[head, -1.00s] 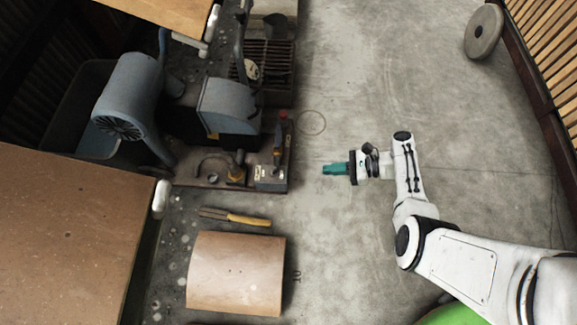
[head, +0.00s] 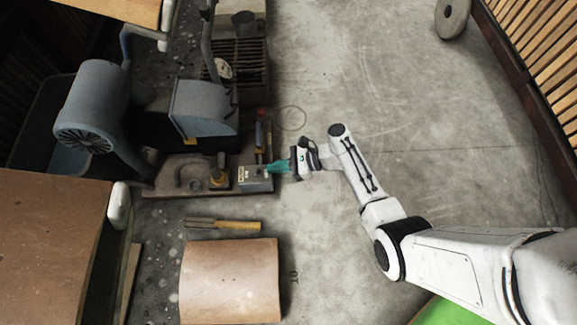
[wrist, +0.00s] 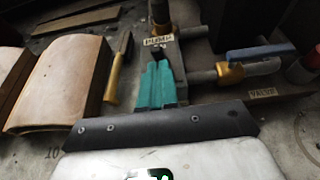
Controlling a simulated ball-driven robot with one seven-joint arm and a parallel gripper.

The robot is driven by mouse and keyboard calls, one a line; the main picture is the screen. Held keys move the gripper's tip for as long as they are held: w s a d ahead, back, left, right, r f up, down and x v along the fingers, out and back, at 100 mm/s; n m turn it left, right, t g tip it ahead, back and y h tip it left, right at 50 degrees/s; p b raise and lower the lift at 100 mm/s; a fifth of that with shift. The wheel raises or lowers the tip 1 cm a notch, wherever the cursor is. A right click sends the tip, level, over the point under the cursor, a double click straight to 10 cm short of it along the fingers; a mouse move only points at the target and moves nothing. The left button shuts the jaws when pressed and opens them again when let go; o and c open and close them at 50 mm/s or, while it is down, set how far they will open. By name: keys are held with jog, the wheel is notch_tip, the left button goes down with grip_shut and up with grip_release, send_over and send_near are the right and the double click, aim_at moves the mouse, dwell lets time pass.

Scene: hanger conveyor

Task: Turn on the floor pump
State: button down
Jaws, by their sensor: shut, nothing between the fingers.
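The floor pump is a blue-grey machine on a dark base, with a round ribbed motor (head: 92,108) and a rounded housing (head: 205,108). A small grey box (head: 255,181) sits at the base's near right corner. In the wrist view a "PUMP" label (wrist: 158,40) shows on this box. My gripper (head: 277,167) has green fingers, shut and empty, at the box's right side. In the wrist view the fingers (wrist: 155,80) point at the box and cover part of it. I cannot tell whether they touch it. No switch position is readable.
A valve with a blue lever (wrist: 260,52) and a "VALVE" label (wrist: 262,91) is right of the fingers in the wrist view. A yellow-handled tool (head: 238,224) and a curved tan panel (head: 231,280) lie nearby. Open floor (head: 400,90) is to the right.

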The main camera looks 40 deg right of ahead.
jog(key=shift+w+a+r, duration=0.2)
jog(key=shift+a, duration=0.1)
jog(key=shift+r+p, duration=0.15)
jog(key=shift+p, duration=0.25)
jog(key=shift+a+g+h+p, duration=0.1)
jog(key=shift+g+h+p, duration=0.2)
jog(key=shift+h+p, duration=0.3)
